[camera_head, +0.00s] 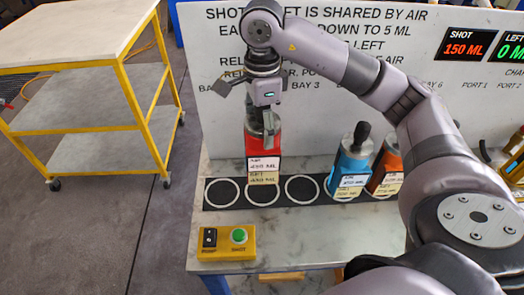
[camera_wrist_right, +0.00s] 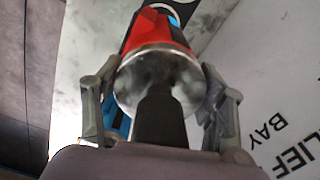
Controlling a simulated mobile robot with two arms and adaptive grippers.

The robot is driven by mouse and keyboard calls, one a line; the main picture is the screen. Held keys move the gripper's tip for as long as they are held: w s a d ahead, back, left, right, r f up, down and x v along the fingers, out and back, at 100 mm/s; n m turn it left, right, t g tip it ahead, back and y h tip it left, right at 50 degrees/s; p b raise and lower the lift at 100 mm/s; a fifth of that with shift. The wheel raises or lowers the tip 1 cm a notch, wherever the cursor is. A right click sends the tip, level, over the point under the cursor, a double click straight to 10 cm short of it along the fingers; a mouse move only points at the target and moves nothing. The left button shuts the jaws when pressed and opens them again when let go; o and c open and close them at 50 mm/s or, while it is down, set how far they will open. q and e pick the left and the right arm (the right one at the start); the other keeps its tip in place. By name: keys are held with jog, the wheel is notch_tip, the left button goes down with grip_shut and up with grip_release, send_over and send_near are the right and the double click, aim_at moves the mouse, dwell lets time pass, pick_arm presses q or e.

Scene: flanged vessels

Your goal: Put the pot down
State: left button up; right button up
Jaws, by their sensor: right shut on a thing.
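The red pot (camera_head: 263,138) is upright in my right gripper, with pale labels on its front. My right gripper (camera_head: 264,122) is shut on its top from above. In the right wrist view the fingers (camera_wrist_right: 160,112) sit on both sides of the pot's metal top (camera_wrist_right: 158,62), around a black knob. The pot's base is over the second white ring from the left on the black strip (camera_head: 243,194); I cannot tell whether it touches. My left gripper is not in view.
A blue pot (camera_head: 349,163) and an orange pot (camera_head: 386,163) stand to the right on the strip. Rings on both sides of the red pot are empty. A yellow button box (camera_head: 227,241) sits in front. A white lettered panel (camera_head: 315,75) stands behind; a yellow-framed cart (camera_head: 80,85) is left.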

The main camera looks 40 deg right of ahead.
aim_at(262, 151)
notch_tip(262, 151, down, 2)
jog(key=shift+s+f+p, duration=0.15)
jog(key=shift+f+p, duration=0.1)
jog(key=shift+p, duration=0.05)
jog(key=shift+f, duration=0.4)
notch_tip(262, 151, down, 4)
jog(key=shift+r+p, duration=0.25)
jog(key=shift+p, duration=0.3)
jog(key=shift+f, duration=0.35)
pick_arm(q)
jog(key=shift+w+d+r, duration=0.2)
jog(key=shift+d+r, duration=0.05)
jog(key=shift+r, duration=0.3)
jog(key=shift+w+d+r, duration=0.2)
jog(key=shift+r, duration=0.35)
pick_arm(e)
jog(key=shift+f, duration=0.1)
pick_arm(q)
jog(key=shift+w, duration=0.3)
pick_arm(e)
jog(key=o, duration=2)
jog(key=shift+a, duration=0.1)
jog(key=shift+c, duration=0.2)
